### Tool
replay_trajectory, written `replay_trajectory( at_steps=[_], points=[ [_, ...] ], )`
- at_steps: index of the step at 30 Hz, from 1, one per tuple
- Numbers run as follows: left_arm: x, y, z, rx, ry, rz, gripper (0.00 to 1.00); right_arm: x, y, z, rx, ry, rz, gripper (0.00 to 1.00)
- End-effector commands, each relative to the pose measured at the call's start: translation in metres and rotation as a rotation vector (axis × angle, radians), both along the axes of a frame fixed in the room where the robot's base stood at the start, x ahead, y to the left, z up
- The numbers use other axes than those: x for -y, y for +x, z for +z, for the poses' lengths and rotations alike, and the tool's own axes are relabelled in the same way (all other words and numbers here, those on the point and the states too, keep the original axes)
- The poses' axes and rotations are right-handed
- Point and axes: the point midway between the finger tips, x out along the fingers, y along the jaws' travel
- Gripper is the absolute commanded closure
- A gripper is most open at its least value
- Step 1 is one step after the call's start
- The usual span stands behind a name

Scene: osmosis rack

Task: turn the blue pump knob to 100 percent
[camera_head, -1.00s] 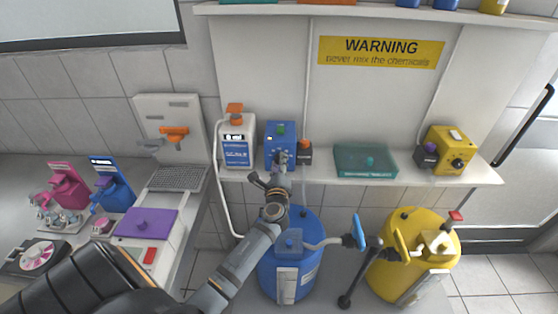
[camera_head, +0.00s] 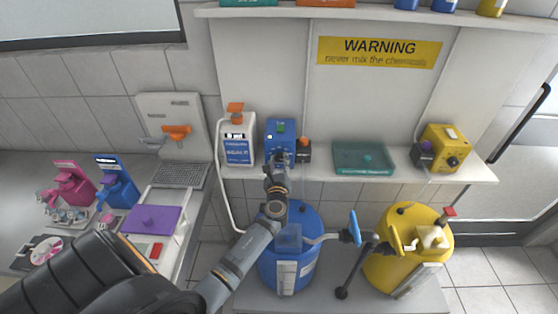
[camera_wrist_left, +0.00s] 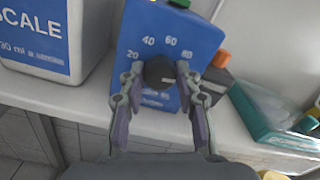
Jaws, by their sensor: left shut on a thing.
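The blue pump (camera_head: 279,134) stands on the white shelf, with a green button on top. In the left wrist view the blue pump (camera_wrist_left: 199,42) shows 20, 40, 60 and 80 around its black knob (camera_wrist_left: 160,72). My left gripper (camera_wrist_left: 158,82) has one finger on each side of the knob and is shut on it. In the head view my left gripper (camera_head: 280,157) covers the knob. The knob's pointer setting cannot be read. My right gripper is not in view.
Blue (camera_head: 290,252) and yellow (camera_head: 408,245) drums stand below.

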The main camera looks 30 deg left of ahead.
Motion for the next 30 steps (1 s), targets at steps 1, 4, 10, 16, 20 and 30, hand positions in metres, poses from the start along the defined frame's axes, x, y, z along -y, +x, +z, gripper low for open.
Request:
replay_trajectory(
  at_steps=[1, 4, 10, 16, 20, 30],
  points=[
    [0.0001, -0.0003, -0.001, -0.005, 0.004, 0.0, 0.98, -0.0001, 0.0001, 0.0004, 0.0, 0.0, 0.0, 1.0],
    [0.0001, -0.0003, -0.0012, -0.008, 0.009, 0.0, 0.98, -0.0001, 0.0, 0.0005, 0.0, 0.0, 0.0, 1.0],
    [0.0, -0.0003, -0.0013, -0.009, 0.011, 0.0, 0.98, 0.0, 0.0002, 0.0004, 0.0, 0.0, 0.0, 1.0],
    [0.0, -0.0003, -0.0013, -0.009, 0.01, 0.0, 0.58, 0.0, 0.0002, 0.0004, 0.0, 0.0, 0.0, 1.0],
    [0.0, -0.0003, -0.0009, -0.007, 0.01, 0.001, 0.44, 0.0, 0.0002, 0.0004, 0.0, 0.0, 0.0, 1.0],
    [0.0038, -0.0061, -0.0018, -0.008, 0.008, 0.0, 0.44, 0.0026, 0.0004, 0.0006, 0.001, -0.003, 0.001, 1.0]
  ],
)
